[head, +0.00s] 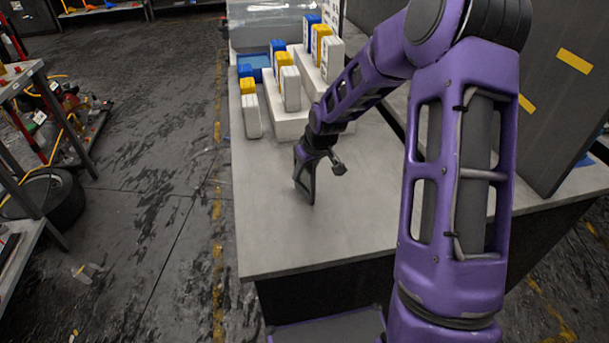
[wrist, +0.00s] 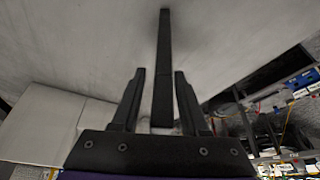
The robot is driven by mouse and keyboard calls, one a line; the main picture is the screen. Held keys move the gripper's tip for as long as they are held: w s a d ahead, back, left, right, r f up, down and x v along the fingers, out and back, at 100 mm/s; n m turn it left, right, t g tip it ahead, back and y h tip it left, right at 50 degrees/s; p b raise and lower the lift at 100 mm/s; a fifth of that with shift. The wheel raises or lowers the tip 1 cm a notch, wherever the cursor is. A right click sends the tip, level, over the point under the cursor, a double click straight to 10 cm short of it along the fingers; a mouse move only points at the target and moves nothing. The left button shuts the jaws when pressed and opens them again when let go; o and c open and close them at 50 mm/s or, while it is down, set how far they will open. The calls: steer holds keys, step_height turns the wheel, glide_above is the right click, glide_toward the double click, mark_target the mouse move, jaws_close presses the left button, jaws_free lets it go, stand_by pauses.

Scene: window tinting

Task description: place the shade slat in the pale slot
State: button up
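My gripper (head: 304,190) is low over the bare front part of the grey table in the head view, pointing down. In the wrist view its two dark fingers (wrist: 160,73) stand apart, with visible gaps on both sides of a long thin dark bar (wrist: 164,45). The bar lies lengthwise between and beyond the fingers and may be the shade slat; I cannot tell for certain. In the head view I cannot make out the slat apart from the dark gripper. I cannot pick out the pale slot in either view.
The grey table (head: 270,220) is clear around the gripper. Behind it, white stepped blocks (head: 285,120) carry blue, yellow and white boxes (head: 251,115). A dark grey panel (head: 560,110) stands at the right. A shelf (head: 20,75) and a tyre (head: 50,198) are off to the left.

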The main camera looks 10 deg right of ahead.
jaws_close()
steer(key=shift+r, duration=0.1)
